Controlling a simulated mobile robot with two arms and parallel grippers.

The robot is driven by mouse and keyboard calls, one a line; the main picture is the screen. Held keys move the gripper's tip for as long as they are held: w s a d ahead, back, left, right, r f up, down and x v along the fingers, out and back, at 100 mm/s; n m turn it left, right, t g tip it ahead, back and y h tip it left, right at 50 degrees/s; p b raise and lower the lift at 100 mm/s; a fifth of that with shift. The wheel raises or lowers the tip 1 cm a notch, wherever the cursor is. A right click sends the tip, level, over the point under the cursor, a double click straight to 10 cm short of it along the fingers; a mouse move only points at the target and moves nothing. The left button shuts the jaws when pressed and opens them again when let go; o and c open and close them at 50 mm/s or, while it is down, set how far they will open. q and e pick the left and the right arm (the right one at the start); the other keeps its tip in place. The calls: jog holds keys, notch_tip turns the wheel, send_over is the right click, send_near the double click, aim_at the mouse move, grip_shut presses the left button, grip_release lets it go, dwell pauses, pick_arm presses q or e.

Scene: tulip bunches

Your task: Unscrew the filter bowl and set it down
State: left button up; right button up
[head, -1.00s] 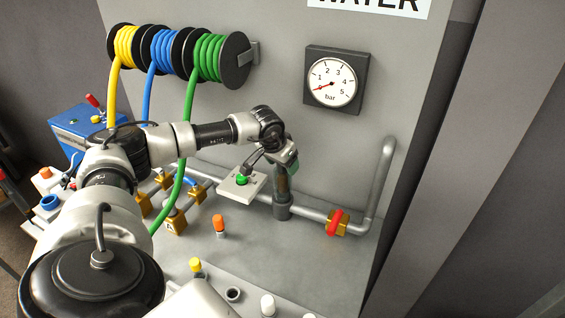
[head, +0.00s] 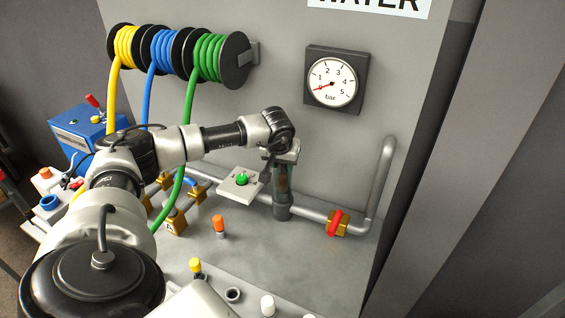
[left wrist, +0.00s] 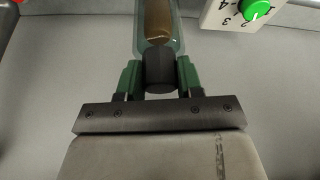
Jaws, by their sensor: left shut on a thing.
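The filter bowl (head: 283,180) is a clear upright cylinder with a brown element inside. It stands over a dark grey socket (head: 282,211) on the grey pipe, and I see no gap between them. My left gripper (head: 282,162) comes at the bowl's upper end from above. In the left wrist view, its green fingers (left wrist: 159,76) are shut on the dark knob at the end of the bowl (left wrist: 158,25). The brown element shows through the clear wall. The head view partly hides the fingers. My right gripper is not in view.
A white plate with a green knob (head: 242,181) stands close left of the bowl. A brass valve with a red handle (head: 337,222) is to the right. A pressure gauge (head: 332,79) hangs behind on the panel. Hose reels (head: 221,59) are at upper left.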

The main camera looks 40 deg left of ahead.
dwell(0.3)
pick_arm(q)
jog(key=n, duration=0.2)
jog(key=n+g+y, duration=0.1)
jog(key=n, duration=0.2)
jog(key=shift+r+y, duration=0.1)
jog(key=shift+y, duration=0.2)
jog(key=shift+n, duration=0.3)
jog(key=n+g, duration=0.1)
jog(key=n, duration=0.2)
jog(key=shift+w+r+g+p, duration=0.1)
jog(key=shift+g+p, duration=0.2)
jog(key=shift+p, duration=0.05)
jog(key=shift+n+y, duration=0.4)
jog(key=shift+n, duration=0.6)
jog(key=shift+g, duration=0.3)
jog(key=n+g, duration=0.1)
jog(key=n, duration=0.3)
jog(key=shift+g+p, duration=0.3)
jog(key=shift+p, duration=0.1)
jog(key=shift+n, duration=0.6)
jog(key=shift+r, duration=0.1)
